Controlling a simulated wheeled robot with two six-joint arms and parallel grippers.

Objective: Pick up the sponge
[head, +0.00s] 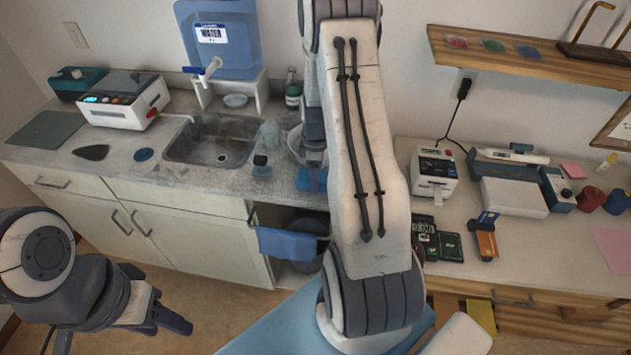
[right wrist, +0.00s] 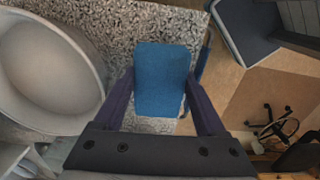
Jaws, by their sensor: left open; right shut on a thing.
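The blue sponge (right wrist: 163,80) is between the two fingers of my right gripper (right wrist: 162,100) in the right wrist view. The fingers press on its two sides, so the gripper is shut on it. In the head view the sponge (head: 313,181) shows in part below the right gripper (head: 314,162), at the front of the counter by the sink. My right arm hides much of that area, and I cannot tell whether the sponge touches the counter. My left gripper (head: 170,322) is open and empty at the lower left, in front of the cabinets.
A pale bowl (right wrist: 48,72) stands close beside the sponge. The sink (head: 212,140), a clear glass (head: 268,135) and a small dark-topped jar (head: 261,167) are to its left. A blue towel (head: 287,243) hangs below the counter edge, near a grey bin (head: 308,258).

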